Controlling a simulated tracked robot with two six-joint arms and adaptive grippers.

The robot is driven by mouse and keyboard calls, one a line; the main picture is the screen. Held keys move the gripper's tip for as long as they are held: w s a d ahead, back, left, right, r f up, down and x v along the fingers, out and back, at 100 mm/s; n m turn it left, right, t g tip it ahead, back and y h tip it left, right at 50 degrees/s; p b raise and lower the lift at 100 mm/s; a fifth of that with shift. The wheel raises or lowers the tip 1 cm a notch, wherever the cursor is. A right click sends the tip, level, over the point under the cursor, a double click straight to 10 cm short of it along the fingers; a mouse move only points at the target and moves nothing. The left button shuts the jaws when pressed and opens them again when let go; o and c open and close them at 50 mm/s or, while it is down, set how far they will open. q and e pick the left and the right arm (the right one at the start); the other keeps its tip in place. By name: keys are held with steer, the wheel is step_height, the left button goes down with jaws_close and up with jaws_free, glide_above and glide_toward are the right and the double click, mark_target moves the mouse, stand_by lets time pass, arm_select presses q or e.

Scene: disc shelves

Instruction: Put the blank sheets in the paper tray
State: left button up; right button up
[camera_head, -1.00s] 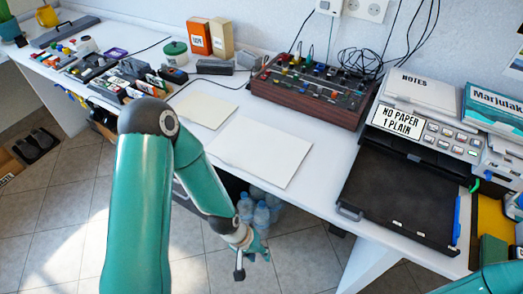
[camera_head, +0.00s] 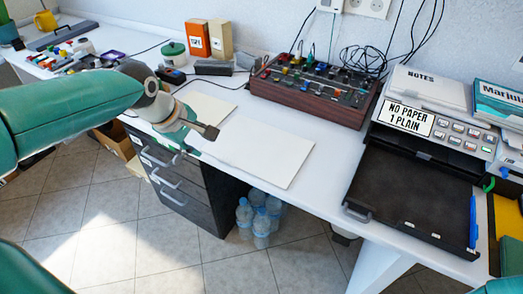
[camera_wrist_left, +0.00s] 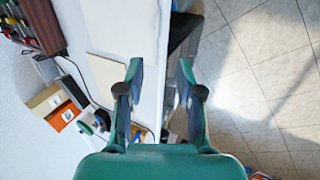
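A white blank sheet or thin stack (camera_head: 262,157) lies flat near the front edge of the desk. A smaller cream sheet (camera_head: 212,106) lies behind and to its left, partly hidden by my left gripper (camera_head: 205,141). The left gripper is above the desk's front edge, by the left end of the white sheet. In the left wrist view its two fingers (camera_wrist_left: 160,72) are apart with nothing between them; a cream sheet (camera_wrist_left: 107,72) lies beside the left finger. The black paper tray (camera_head: 405,195) is pulled out of the printer and looks empty. My right gripper is not in view.
The printer (camera_head: 450,133) at the right shows "NO PAPER 1 PLAIN". A mixer with knobs (camera_head: 308,95) stands behind the sheets. Orange and tan boxes (camera_head: 197,40) stand at the back. Dark drawers (camera_head: 180,190) and bottles (camera_head: 262,222) are below the desk.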

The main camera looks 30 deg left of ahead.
arm_select(q)
steer(key=b, duration=0.1)
glide_above(224, 161)
steer(key=s+a, duration=0.1)
steer(key=s, duration=0.2)
step_height(224, 161, down, 7)
steer(key=shift+d+b+x, duration=0.2)
steer(key=shift+x, duration=1.2)
steer(key=shift+d+b+x, duration=0.15)
steer(key=shift+d+x, duration=0.05)
steer(key=shift+x, duration=1.2)
steer(key=shift+c, duration=0.2)
jaws_close()
